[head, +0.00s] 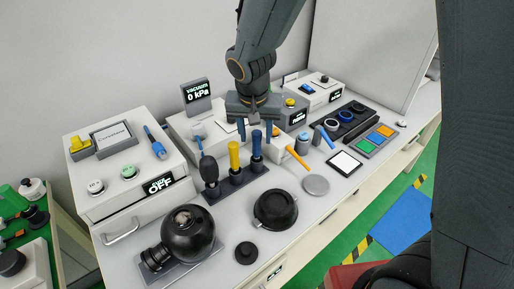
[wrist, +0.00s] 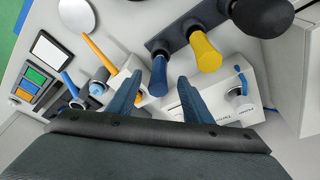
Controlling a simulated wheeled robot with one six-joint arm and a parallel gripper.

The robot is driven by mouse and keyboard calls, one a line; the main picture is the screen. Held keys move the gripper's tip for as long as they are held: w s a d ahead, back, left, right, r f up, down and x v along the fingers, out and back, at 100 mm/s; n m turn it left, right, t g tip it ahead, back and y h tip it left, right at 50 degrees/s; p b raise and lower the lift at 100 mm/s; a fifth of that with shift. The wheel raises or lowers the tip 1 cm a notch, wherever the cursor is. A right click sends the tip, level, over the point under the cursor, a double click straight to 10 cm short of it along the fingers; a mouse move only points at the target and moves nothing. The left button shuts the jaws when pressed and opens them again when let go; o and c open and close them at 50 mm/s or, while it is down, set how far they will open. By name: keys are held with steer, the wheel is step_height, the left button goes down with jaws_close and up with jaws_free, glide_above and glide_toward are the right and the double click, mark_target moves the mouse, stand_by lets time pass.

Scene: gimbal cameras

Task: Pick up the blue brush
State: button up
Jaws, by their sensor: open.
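A blue-handled brush (head: 257,147) stands upright at the right end of a dark rack (head: 231,188), beside a yellow-handled one (head: 234,155) and a black one (head: 209,168). My gripper (head: 254,132) is open and empty, pointing down above and around the top of the blue brush in the head view. In the wrist view the blue brush (wrist: 159,76) shows between and just beyond my open fingertips (wrist: 160,80). I cannot tell whether the fingers touch it. The brushes' lower ends are hidden in the rack.
A black sphere (head: 188,234) and a round black bowl (head: 275,209) stand in front of the rack. White instrument boxes (head: 130,175) stand to the left and behind. An orange stick (head: 297,157) and a blue-handled tool (head: 325,136) lean close by on the right.

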mark_target(257, 152)
steer(key=shift+w+p+x, duration=0.15)
steer(key=shift+p+x, duration=0.15)
steer(key=shift+x, duration=0.9)
steer(key=shift+w+p+x, duration=0.15)
steer(key=shift+p+x, duration=0.15)
steer(key=shift+x, duration=0.95)
steer(key=shift+d+r, duration=0.1)
steer(key=shift+d, duration=0.05)
steer(key=shift+c, duration=0.3)
steer(key=c, duration=1.1)
